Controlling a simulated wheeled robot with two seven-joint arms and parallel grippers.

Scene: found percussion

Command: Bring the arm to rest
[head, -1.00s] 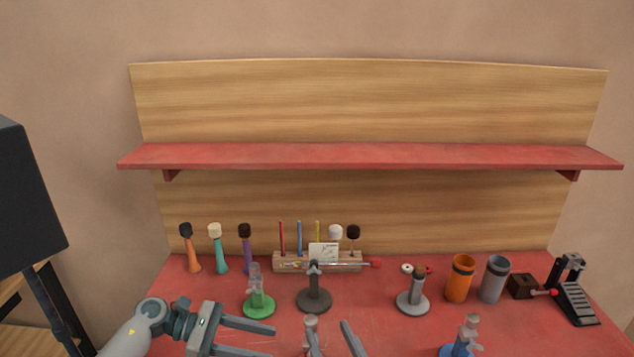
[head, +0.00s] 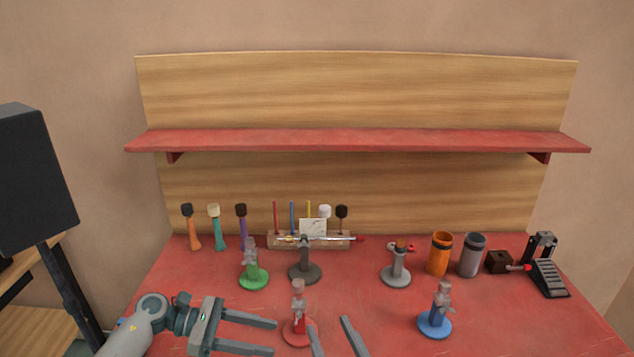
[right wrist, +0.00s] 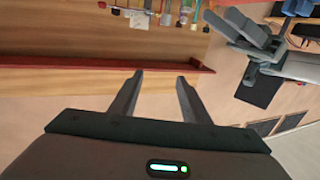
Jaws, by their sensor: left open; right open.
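My left gripper (head: 262,335) is open and empty over the front left of the red table (head: 200,295). Its arm comes in from the lower left. My right gripper (head: 336,342) shows only its two fingers at the bottom edge, apart and with nothing between them. My left gripper (right wrist: 245,30) also shows there at the upper right.
A red stand (head: 298,325) is close to both grippers. Green (head: 254,277), dark (head: 305,270), grey (head: 396,277) and blue (head: 435,322) stands are spread over the table. Orange (head: 439,255) and grey (head: 471,256) cups and a pedal (head: 550,277) are at the right. A speaker (head: 35,185) stands left.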

